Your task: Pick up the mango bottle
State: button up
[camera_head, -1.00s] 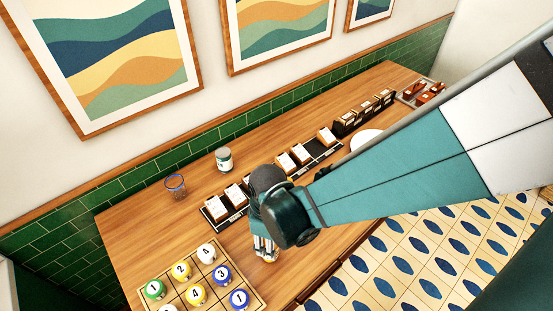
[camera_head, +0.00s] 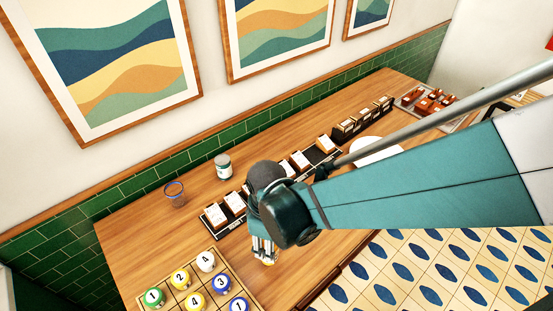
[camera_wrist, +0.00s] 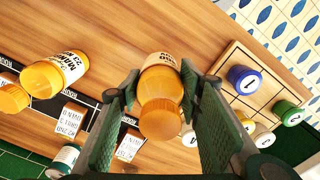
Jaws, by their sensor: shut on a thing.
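My gripper (camera_wrist: 160,85) is shut on an orange bottle with an orange cap (camera_wrist: 160,120) and a white label. Its fingers sit on both sides of the bottle; the label is partly hidden and I cannot read it surely. In the head view my gripper (camera_head: 264,248) points down over the wooden table, and a little yellow shows at its tips. A second orange-capped bottle, labelled MANGO (camera_wrist: 68,65), lies to the left in the wrist view, apart from my gripper. Another orange cap (camera_wrist: 12,98) shows at the left edge.
Behind my gripper are a rack with white cards (camera_head: 217,215), a white jar with a green band (camera_head: 223,167) and a glass (camera_head: 175,195). A white plate (camera_head: 375,150) is further right, partly hidden.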

jog(key=shift+r, duration=3.1)
jog(key=shift+r, duration=0.1)
